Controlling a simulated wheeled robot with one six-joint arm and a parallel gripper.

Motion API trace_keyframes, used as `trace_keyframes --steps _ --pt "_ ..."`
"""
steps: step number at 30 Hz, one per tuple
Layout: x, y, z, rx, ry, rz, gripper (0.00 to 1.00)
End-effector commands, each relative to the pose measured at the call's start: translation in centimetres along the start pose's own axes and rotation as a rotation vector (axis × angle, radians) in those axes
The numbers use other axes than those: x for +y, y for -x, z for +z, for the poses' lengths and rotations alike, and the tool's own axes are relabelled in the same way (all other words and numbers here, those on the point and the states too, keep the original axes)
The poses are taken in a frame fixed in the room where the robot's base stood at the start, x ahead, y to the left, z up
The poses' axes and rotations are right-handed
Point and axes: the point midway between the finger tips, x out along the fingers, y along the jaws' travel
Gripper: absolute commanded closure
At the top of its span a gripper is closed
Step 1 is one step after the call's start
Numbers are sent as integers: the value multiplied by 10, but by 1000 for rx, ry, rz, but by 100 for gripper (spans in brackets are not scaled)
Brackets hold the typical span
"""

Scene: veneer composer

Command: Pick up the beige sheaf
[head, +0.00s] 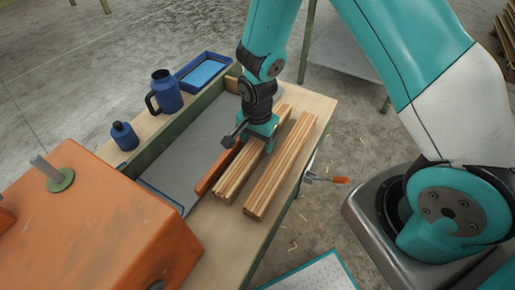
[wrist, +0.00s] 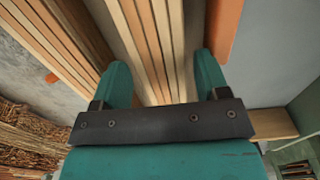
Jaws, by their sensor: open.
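Two sheaves of long striped wood strips lie side by side on the bench. The left, beige sheaf (head: 228,182) runs under my gripper (head: 260,131) in the head view. The right sheaf (head: 281,166), with beige and brown strips, lies apart from it. In the wrist view my gripper (wrist: 162,72) is open, with one finger on each side of the beige sheaf (wrist: 150,40). The fingers look slightly apart from its sides. The other sheaf (wrist: 62,38) is at left there. The sheaf's far end is partly hidden by my gripper.
An orange bar (head: 217,170) lies close beside the left sheaf. A blue jug (head: 167,91), a blue bottle (head: 124,136) and a blue tray (head: 205,65) stand along the bench's far side. A large orange machine housing (head: 100,225) fills the left front. A grey panel (head: 192,135) is clear.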

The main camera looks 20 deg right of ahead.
Motion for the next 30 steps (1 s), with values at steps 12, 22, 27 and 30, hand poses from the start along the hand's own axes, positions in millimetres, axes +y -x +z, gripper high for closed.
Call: trace_keyframes --steps 12,22,27,30 --pt "0 0 0 0 0 0 76" --pt "0 10 0 0 0 0 76" --pt "0 22 0 0 0 0 76" --pt "0 28 0 0 0 0 76"
